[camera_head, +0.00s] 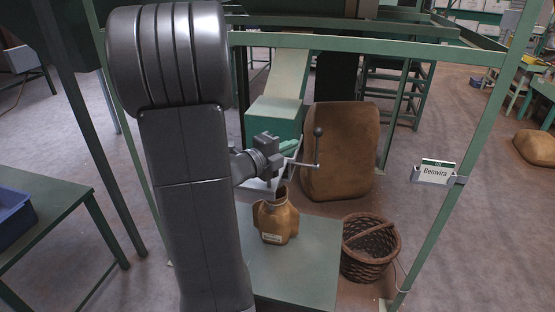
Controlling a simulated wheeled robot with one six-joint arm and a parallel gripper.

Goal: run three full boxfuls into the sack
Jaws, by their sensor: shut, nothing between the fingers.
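The small brown sack (276,222) stands upright with its mouth open on a green platform (315,255) and bears a pale label. A pale metal spout (272,190) points down into or just above its mouth; I cannot tell which. The green measuring box (274,118) is above, at the foot of a pale chute (284,72). A crank-shaped lever (317,152) with a dark knob sticks out at the right. My gripper (288,147) is shut and empty, in front of the box and left of the knob. My wrist hides part of the box and spout. The box's contents are hidden.
A large brown sack (342,150) stands behind the lever. A wicker basket (370,248) sits right of the platform. A green table (45,225) with a blue bin (12,215) is at left.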

